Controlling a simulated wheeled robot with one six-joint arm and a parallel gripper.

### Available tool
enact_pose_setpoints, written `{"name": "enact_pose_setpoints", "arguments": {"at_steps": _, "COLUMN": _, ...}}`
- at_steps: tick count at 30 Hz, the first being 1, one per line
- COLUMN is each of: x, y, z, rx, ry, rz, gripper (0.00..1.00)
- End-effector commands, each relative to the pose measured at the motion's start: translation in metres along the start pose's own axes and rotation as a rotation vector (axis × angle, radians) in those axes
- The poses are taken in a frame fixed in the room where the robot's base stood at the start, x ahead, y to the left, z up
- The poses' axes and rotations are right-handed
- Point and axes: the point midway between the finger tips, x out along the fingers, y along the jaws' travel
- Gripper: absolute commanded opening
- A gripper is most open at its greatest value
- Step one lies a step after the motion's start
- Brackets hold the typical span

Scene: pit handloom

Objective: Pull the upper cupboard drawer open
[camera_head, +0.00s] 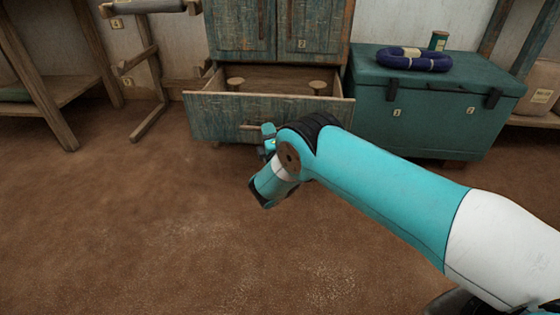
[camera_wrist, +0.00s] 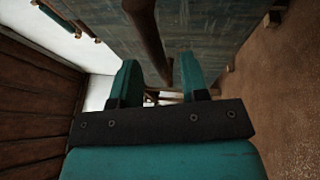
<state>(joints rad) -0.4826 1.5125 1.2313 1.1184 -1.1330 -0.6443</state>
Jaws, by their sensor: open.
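The cupboard (camera_head: 245,30) has a weathered blue-green drawer (camera_head: 215,118) standing open below its doors. Its inside shows, with two round-topped wooden pieces (camera_head: 318,86) in it. A brown bar handle (camera_head: 251,127) is on the drawer front, partly hidden by my arm. My gripper (camera_head: 268,132) is low in front of the drawer front, close to the handle. In the wrist view my gripper (camera_wrist: 158,85) has its two fingers apart. The brown handle (camera_wrist: 147,38) runs along the drawer front (camera_wrist: 215,30) and ends between the fingers in the picture; contact cannot be told.
A teal chest (camera_head: 440,115) stands right of the cupboard, with a dark blue coil (camera_head: 415,59) and a green tin (camera_head: 438,40) on its lid. A wooden frame (camera_head: 150,85) stands to the left. The brown floor (camera_head: 150,220) in front is clear.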

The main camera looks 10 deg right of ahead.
Motion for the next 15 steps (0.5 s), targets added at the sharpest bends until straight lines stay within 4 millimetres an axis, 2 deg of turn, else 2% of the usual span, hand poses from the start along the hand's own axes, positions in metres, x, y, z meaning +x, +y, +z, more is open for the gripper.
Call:
{"name": "enact_pose_setpoints", "arguments": {"at_steps": 5, "x": -0.03, "y": 0.002, "z": -0.001, "rx": -0.004, "ry": 0.004, "rz": -0.005, "gripper": 0.41}}
{"name": "enact_pose_setpoints", "arguments": {"at_steps": 7, "x": -0.032, "y": 0.008, "z": 0.0, "rx": -0.002, "ry": 0.002, "rz": -0.002, "gripper": 0.41}}
{"name": "enact_pose_setpoints", "arguments": {"at_steps": 15, "x": -0.043, "y": 0.007, "z": -0.002, "rx": 0.0, "ry": 0.001, "rz": -0.002, "gripper": 0.41}}
